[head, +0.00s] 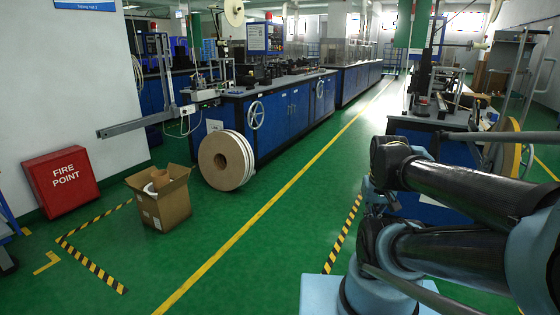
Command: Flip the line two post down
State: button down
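A blue sign (88,4) at the top left appears to read "Taping Line 2" and is cut by the picture's edge. A long grey bar (135,126) sticks out level to the left from the post's foot area. I cannot tell which of these is the line two post. My gripper is not in view; only links of my arm show at the right.
A large cardboard-sided reel (222,160) stands on the floor against the bench. An open carton (163,205) and a red FIRE POINT box (62,180) are left of it. A green aisle with a yellow line (265,210) is clear. Another bench (420,128) stands right.

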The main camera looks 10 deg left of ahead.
aim_at(166, 50)
jog(key=z, duration=0.05)
jog(key=i, duration=0.35)
jog(key=u, duration=1.6)
jog(key=i, duration=2.95)
jog(key=z, duration=0.9)
